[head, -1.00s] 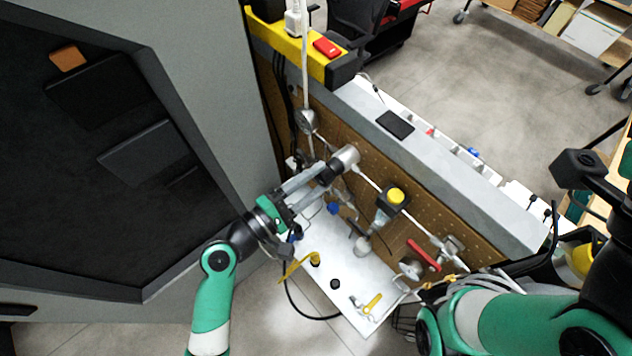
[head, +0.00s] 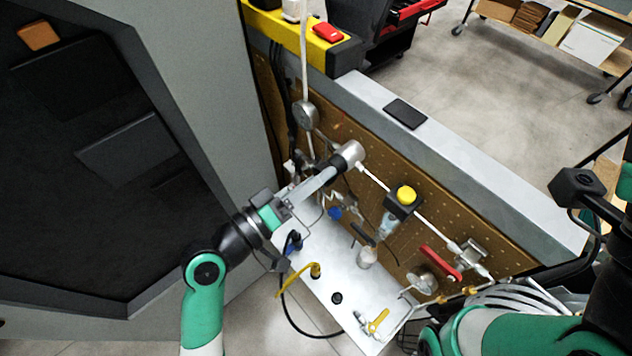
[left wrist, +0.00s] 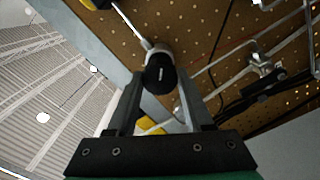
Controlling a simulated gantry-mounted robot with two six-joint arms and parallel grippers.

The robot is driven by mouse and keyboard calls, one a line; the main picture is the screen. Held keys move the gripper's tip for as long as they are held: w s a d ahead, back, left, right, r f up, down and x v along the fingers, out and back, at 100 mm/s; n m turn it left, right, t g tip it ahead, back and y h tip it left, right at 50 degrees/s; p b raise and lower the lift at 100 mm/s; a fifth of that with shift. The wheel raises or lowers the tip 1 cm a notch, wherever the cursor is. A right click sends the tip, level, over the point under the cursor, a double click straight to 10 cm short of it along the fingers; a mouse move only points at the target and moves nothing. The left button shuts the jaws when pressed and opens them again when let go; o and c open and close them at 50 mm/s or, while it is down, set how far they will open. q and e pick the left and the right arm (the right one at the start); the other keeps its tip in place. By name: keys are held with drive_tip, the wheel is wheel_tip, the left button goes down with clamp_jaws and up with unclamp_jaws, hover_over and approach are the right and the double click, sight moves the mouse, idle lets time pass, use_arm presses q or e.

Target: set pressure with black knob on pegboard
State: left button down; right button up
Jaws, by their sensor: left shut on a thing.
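The black knob (head: 339,163) sits on the end of a silver cylindrical regulator body (head: 350,152) on the brown pegboard (head: 437,210). In the left wrist view the knob (left wrist: 160,75) shows end-on, with a light mark on its face. My left gripper (head: 332,170) reaches up from the lower left and is shut on the knob. In the left wrist view its two fingers (left wrist: 158,95) lie on either side of the knob. My right arm comes in at the lower right, but its fingertips are not visible.
A yellow-topped device (head: 406,195) and a red-handled valve (head: 440,262) sit along the pipe to the right. A round gauge (head: 305,115) is up left of the knob. Below lies a white panel (head: 310,268) with yellow levers. A large grey cabinet (head: 225,90) stands at the left.

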use_arm(q)
drive_tip(key=m, duration=0.7)
drive_tip(key=shift+m+b, duration=0.35)
drive_tip(key=shift+m, duration=0.05)
idle(0.3)
drive_tip(key=shift+c, duration=1.5)
unclamp_jaws()
